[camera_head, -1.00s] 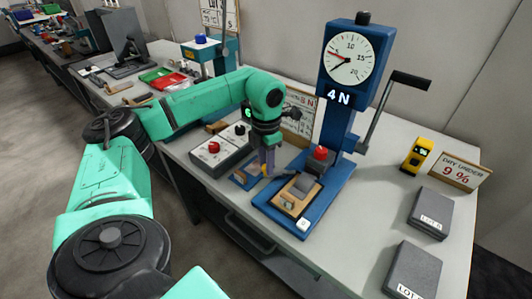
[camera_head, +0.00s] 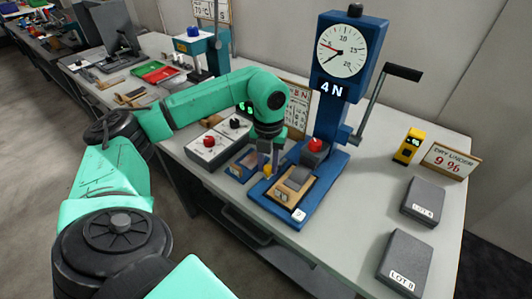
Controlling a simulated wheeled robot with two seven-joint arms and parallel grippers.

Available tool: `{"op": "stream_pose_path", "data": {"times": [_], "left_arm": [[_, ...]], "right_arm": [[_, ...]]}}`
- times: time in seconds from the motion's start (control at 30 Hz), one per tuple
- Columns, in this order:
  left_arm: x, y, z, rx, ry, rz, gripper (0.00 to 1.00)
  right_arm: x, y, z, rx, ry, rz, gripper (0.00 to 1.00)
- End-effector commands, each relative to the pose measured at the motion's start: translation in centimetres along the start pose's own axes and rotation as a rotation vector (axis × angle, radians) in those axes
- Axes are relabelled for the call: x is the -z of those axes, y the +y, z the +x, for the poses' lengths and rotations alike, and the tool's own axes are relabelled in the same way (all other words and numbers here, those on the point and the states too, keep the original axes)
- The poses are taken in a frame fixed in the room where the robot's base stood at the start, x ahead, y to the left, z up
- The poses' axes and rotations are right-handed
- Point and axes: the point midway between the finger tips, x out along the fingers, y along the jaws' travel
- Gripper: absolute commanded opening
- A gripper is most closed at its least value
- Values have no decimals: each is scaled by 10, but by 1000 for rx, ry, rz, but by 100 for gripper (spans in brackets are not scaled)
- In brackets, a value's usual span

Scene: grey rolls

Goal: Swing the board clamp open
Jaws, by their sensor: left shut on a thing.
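The blue test stand (camera_head: 334,120) rises from a blue base on the bench, with a dial on top and a "4 N" display. My left gripper (camera_head: 268,172) points down at the left edge of the base, beside the board. It is shut on a small yellow piece (camera_head: 267,170), which looks like the board clamp's handle. The fingers hide most of the clamp, so I cannot tell how far it is swung. My right gripper is not in view.
A grey control box (camera_head: 208,146) with a red knob and a small blue pad (camera_head: 240,167) are left of the base. A crank (camera_head: 402,73) sticks out right of the stand. A yellow meter (camera_head: 407,147) and two grey lot blocks (camera_head: 424,202) are at the right.

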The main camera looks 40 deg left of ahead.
Motion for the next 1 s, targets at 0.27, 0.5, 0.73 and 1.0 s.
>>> {"op": "stream_pose_path", "data": {"times": [0.27,0.5,0.73,1.0], "left_arm": [[0,-2,-1,4,-2,-20,0],[0,-2,-1,4,-3,-20,0],[0,-2,-1,2,-1,-20,62],[-1,-2,-8,3,-3,-20,62]], "right_arm": [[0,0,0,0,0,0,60],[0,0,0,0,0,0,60],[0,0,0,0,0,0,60],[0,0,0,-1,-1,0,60]]}}
